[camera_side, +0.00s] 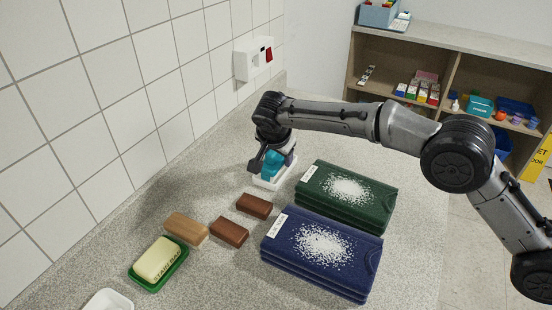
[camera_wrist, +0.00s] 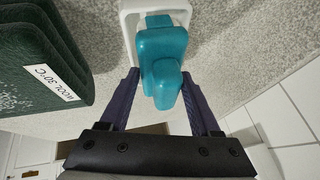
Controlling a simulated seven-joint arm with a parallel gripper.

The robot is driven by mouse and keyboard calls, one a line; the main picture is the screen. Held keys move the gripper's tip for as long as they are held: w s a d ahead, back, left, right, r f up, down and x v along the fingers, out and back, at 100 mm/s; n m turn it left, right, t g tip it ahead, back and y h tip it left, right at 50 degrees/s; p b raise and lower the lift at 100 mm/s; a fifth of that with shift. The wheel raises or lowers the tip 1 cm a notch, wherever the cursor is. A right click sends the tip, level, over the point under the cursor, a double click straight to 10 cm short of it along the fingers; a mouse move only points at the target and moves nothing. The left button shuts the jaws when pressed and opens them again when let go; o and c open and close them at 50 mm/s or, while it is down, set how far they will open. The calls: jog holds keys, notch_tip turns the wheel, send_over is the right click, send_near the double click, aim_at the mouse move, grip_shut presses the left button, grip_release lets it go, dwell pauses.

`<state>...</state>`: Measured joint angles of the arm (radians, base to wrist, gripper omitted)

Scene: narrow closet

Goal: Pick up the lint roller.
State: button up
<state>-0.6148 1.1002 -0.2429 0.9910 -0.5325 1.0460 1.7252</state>
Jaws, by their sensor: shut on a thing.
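The lint roller, as far as I can tell, is the teal piece (camera_side: 277,165) at the back of the counter, left of the green folded stack. In the wrist view its teal body (camera_wrist: 162,52) shows large at the top middle. A white frame or tray (camera_wrist: 127,22) surrounds its far end; I cannot tell whether the teal piece still touches it. My gripper (camera_side: 262,165) points down at it from above, partly hiding it. In the wrist view my gripper's dark fingers (camera_wrist: 160,85) stand on both sides of the teal body, shut on it.
A green folded stack (camera_side: 345,192) and a blue folded stack (camera_side: 320,250), both with white specks, lie to the right. Brown blocks (camera_side: 229,232), a stain bar on a green dish (camera_side: 150,283) and a white dish (camera_side: 108,300) lie nearer. A tiled wall (camera_side: 110,95) bounds the left.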

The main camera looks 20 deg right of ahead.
jog(key=shift+r, duration=0.15)
jog(key=shift+r, duration=0.55)
notch_tip(320, 180, up, 2)
jog(key=shift+r, duration=0.1)
jog(key=s+d+r, duration=0.2)
jog(key=s+r, duration=0.3)
jog(key=r, duration=0.1)
jog(key=shift+d, duration=0.3)
jog(key=s+d+r, duration=0.1)
jog(key=s, duration=0.1)
jog(key=s+d+r, duration=0.1)
jog(key=s, duration=0.2)
jog(key=s+d+r, duration=0.1)
jog(key=s, duration=0.1)
jog(key=shift+s+d+r, duration=0.25)
jog(key=shift+d, duration=0.1)
